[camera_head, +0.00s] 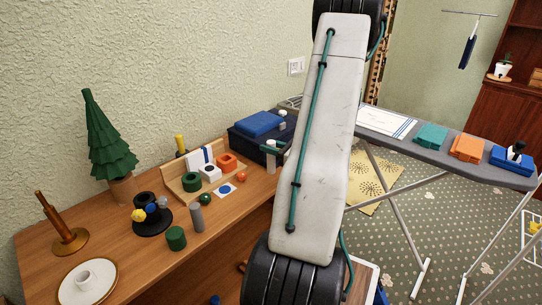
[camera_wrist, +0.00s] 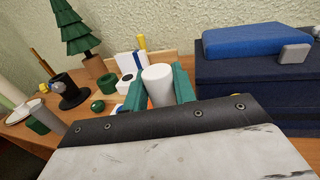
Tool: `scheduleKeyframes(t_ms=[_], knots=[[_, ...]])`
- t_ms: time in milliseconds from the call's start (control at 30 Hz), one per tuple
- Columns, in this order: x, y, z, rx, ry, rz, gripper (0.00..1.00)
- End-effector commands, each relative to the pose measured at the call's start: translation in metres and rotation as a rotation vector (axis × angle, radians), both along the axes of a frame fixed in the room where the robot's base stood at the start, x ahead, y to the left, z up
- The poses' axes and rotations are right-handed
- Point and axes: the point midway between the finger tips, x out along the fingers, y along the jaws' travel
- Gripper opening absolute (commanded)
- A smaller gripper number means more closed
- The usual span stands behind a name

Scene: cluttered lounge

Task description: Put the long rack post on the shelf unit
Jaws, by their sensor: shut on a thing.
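My gripper (camera_wrist: 157,84) has teal fingers shut on a pale, upright cylindrical post (camera_wrist: 158,88), which I take for the long rack post. In the head view the post (camera_head: 271,160) shows under my gripper (camera_head: 273,149), near the back of the wooden desk, beside the dark blue box. My arm hides part of this area, and I cannot tell whether the post's lower end touches the desk. The reddish-brown shelf unit (camera_head: 508,106) stands at the far right, partly cut off by the frame, with a potted plant on one of its shelves.
The desk (camera_head: 146,268) holds a green tree (camera_head: 108,140), a grey cylinder (camera_head: 197,219), a green cylinder (camera_head: 176,239) and a white plate (camera_head: 70,290). The dark blue box (camera_wrist: 254,92) is close to my gripper. An ironing board (camera_head: 400,140) stands between desk and shelf unit.

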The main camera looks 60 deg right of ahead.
Motion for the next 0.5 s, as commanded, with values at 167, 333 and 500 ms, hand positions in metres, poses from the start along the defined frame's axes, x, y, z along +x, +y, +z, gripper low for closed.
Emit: scheduleKeyframes(t_ms=[167,333,500], knots=[[-0.002,0.002,-0.029,0.009,0.002,-0.001,0.04],[-0.002,0.002,-0.032,0.005,0.002,-0.001,0.04],[-0.002,0.002,-0.033,0.005,0.002,-0.001,0.04]])
